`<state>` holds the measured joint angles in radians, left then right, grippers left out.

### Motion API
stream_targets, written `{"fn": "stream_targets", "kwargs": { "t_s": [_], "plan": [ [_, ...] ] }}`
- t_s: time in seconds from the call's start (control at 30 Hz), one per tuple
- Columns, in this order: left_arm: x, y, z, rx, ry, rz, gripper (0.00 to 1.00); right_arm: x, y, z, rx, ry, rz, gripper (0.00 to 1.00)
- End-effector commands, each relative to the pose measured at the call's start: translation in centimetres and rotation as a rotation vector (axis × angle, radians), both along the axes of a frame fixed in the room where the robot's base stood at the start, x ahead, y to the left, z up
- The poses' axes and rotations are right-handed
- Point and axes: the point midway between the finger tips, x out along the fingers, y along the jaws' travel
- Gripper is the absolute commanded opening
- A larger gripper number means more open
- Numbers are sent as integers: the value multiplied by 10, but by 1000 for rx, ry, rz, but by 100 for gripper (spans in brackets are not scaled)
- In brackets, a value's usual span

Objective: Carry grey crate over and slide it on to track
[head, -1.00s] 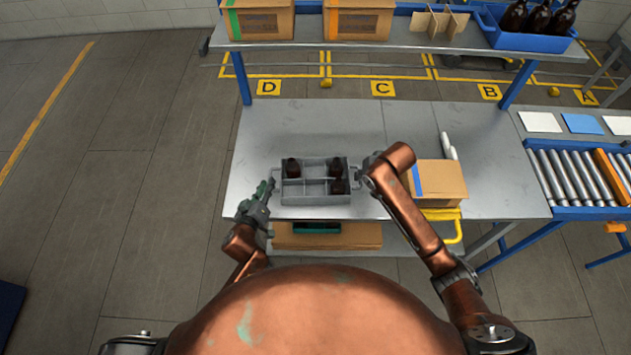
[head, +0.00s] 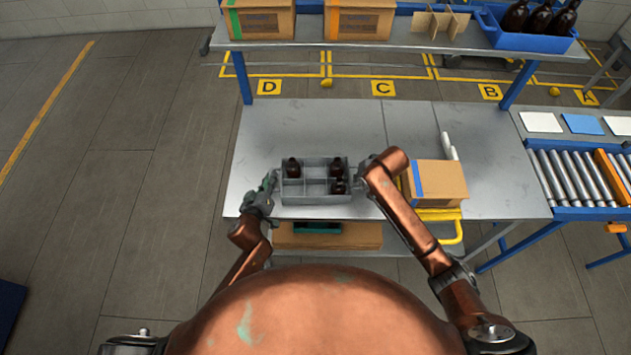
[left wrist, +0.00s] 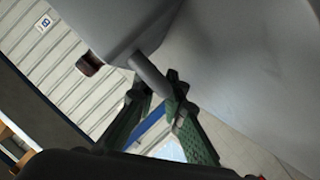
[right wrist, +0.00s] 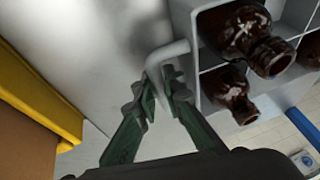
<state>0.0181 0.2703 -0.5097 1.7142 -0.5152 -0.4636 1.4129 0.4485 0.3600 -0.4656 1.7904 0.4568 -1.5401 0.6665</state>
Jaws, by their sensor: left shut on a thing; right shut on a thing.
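The grey crate (head: 316,199) is at the front of the steel table, with dividers and three brown bottles visible in it in the head view. My left gripper (head: 270,181) is at its left end; in the left wrist view its green fingers (left wrist: 160,92) are shut on a grey bar handle (left wrist: 150,73). My right gripper (head: 356,177) is at the right end; in the right wrist view its fingers (right wrist: 160,90) are shut on the other handle (right wrist: 167,54). I cannot tell whether the crate is clear of the table. The roller track (head: 562,178) is at the far right.
A cardboard box (head: 438,181) stands right of my right gripper, by a yellow frame (head: 440,214), between crate and track. A shelf (head: 400,42) with boxes and a blue bottle crate (head: 530,40) spans the back. The table behind the crate is clear.

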Motion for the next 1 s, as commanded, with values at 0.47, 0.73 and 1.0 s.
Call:
{"fn": "stream_targets", "kwargs": {
  "t_s": [0.47, 0.73, 1.0],
  "plan": [
    [0, 0, 2, 0, -3, -1, 0, 1, 0, 1, 0, -3, -1, 0],
    [1, 0, 9, 0, -4, 0, 0, 1, 0, 8, 0, -4, -1, 0],
    [1, 0, 33, 0, -8, 0, 0, 1, 0, 33, 0, -9, -1, 0]
  ]
}}
